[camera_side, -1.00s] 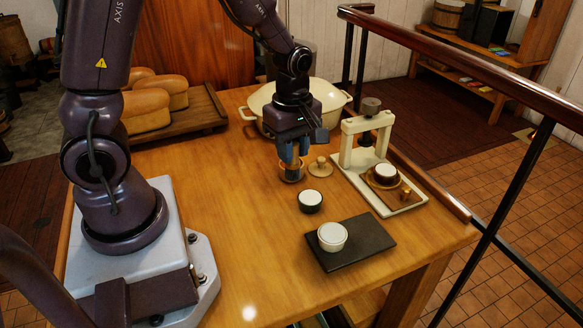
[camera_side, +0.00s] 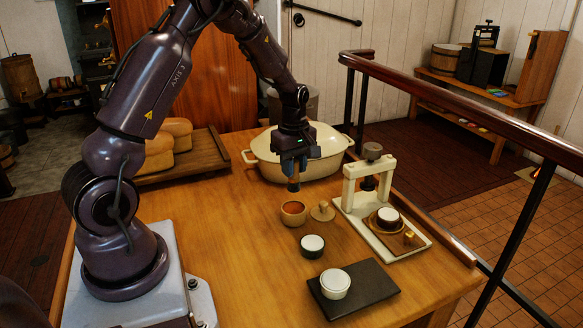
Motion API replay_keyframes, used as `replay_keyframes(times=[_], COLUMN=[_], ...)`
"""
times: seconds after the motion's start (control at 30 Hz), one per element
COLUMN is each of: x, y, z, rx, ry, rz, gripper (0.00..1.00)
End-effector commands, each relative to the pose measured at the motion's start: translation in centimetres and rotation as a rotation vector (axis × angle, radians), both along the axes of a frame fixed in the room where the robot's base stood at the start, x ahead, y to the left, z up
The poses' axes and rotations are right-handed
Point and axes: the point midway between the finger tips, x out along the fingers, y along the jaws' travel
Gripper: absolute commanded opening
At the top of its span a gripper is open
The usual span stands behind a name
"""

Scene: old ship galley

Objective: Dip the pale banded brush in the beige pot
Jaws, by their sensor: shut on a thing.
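My gripper (camera_side: 294,176) is shut on a small brownish piece (camera_side: 293,185) that shows below its fingers. I take it for the brush, but it is too small to make out bands. It hangs above a round brown pot (camera_side: 294,217) with an orange-brown inside, apparently clear of it. A cream, beige-looking pot (camera_side: 335,287) with a white top stands on a dark slab (camera_side: 372,287) at the front right, well away from my gripper.
A wooden lid (camera_side: 322,211) lies beside the brown pot. A cream press (camera_side: 352,190) stands at right, with a brown white-topped pot (camera_side: 387,220) on its base. A large lidded cream dish (camera_side: 262,160) is behind my gripper. Bread (camera_side: 158,155) sits on a board at left.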

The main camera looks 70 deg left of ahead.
Motion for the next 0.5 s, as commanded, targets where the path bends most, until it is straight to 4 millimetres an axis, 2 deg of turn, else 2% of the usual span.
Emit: replay_keyframes(times=[0.3, 0.5], x=[-0.1, 0.0], y=[0.0, 0.0], z=[-3.4, -4.7], rx=[0.000, 0.000], ry=[0.002, 0.000], rz=[0.003, 0.003], gripper=[0.03, 0.03])
